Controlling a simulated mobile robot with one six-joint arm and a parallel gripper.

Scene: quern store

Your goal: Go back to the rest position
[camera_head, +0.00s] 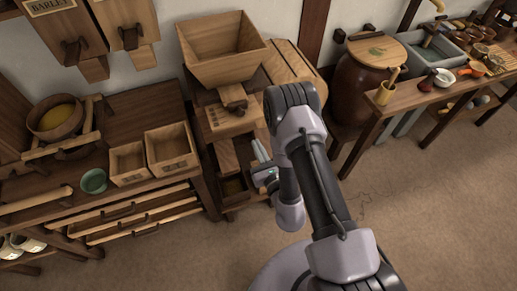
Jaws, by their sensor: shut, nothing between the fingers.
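My arm rises from the bottom of the head view and bends over at the middle. My gripper (262,160) is at its end, left of the arm links, and points up and left. Its fingers look close together with nothing seen between them. It is in front of the wooden mill stand (228,157), beside its lower shelves. I cannot tell whether it touches the stand. Part of the stand is hidden behind my arm.
A wooden hopper (222,56) tops the stand. Left is a bench with two open boxes (170,149), a green bowl (94,181) and pulled-out drawers (137,217). Right are a large brown jar (362,87) and a table (407,97) with bowls. The floor at right (440,200) is clear.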

